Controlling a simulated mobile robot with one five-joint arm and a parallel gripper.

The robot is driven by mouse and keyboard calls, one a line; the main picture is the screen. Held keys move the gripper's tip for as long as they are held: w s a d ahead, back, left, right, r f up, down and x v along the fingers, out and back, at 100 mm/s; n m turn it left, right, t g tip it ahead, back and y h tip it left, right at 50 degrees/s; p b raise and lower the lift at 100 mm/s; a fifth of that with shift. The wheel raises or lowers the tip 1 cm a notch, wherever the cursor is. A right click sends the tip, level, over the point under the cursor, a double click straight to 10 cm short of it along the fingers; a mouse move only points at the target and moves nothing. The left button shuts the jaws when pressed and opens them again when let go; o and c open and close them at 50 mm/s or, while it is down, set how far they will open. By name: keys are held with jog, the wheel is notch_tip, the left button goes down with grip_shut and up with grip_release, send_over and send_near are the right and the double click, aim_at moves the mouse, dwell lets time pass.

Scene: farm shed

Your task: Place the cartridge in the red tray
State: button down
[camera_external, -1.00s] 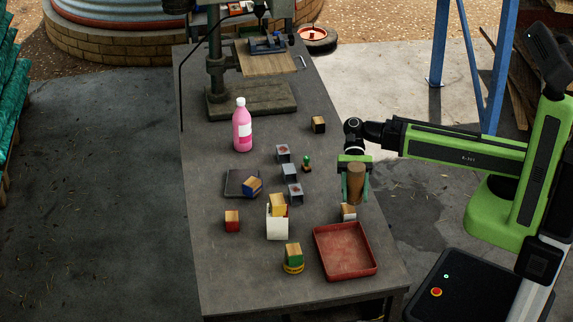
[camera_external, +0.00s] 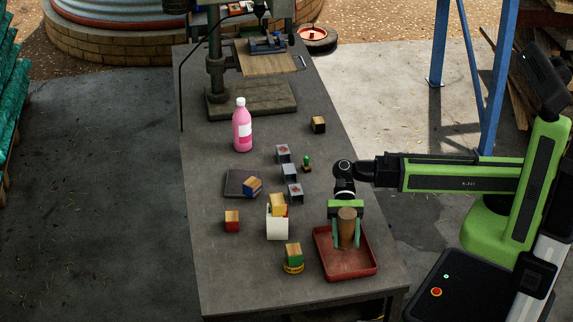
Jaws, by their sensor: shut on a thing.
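The cartridge (camera_external: 347,227) is a brown upright cylinder between the green fingers of my gripper (camera_external: 346,235). My gripper is shut on it. The red tray (camera_external: 352,273) lies at the front right of the table. The cartridge and fingertips are in front of the tray's back part and look to be over or inside it. I cannot tell whether the cartridge touches the tray floor. The arm reaches in from the right and hides part of the tray's back rim.
Several grey blocks (camera_external: 290,173) and a pink bottle (camera_external: 242,128) are farther back. A drill press (camera_external: 250,95) stands at the far end. The table's front left is clear.

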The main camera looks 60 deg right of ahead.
aim_at(346, 248)
notch_tip(346, 248, down, 4)
jog(key=b, duration=0.4)
jog(key=shift+f, duration=0.1)
jog(key=shift+r, duration=0.2)
jog(key=shift+f, duration=0.15)
jog(key=c, duration=0.7)
grip_release()
jog(key=shift+o, duration=0.2)
jog(key=shift+r, duration=0.2)
jog(key=p+v, duration=0.5)
jog(key=v, duration=0.7)
jog(key=shift+d+f, duration=0.1)
